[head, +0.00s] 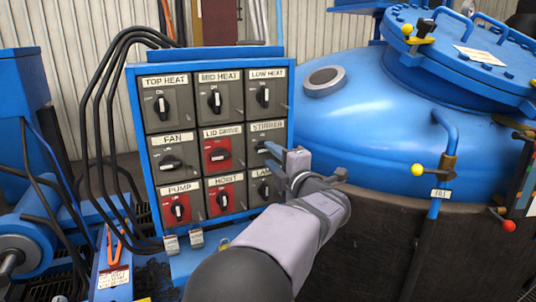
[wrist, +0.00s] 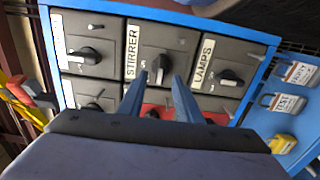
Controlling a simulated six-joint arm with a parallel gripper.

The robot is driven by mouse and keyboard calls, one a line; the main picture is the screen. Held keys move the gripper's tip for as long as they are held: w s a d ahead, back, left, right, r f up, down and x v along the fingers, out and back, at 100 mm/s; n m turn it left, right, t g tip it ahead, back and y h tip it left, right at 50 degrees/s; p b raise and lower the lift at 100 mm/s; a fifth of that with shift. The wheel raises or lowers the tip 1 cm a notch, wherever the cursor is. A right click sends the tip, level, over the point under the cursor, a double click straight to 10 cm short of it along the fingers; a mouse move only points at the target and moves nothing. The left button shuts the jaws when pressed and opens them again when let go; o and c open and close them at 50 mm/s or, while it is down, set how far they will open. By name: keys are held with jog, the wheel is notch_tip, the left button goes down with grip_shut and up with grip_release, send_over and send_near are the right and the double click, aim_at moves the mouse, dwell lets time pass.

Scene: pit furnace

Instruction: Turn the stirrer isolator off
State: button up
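The stirrer isolator is a grey panel labelled STIRRER with a black rotary knob (head: 262,148), in the right column, middle row of the blue-framed switch board. In the wrist view its knob (wrist: 158,68) shows between and beyond the fingertips, with the label to its left. My gripper (head: 274,164) is in front of the board's right edge, beside this knob, and hides part of the panel. In the wrist view my gripper (wrist: 159,82) has its two blue fingers apart, with nothing held. Whether a finger touches the knob cannot be told.
The LAMPS knob (wrist: 230,77) is close by, partly hidden in the head view. Red LID DRIVE (head: 216,155) and HOIST (head: 222,200) panels are to the left. Padlocks (wrist: 300,73) hang beside the board. A blue vessel (head: 350,125) stands right of it.

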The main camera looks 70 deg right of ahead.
jog(key=v, duration=0.3)
jog(key=shift+s+a, duration=0.1)
dwell(0.4)
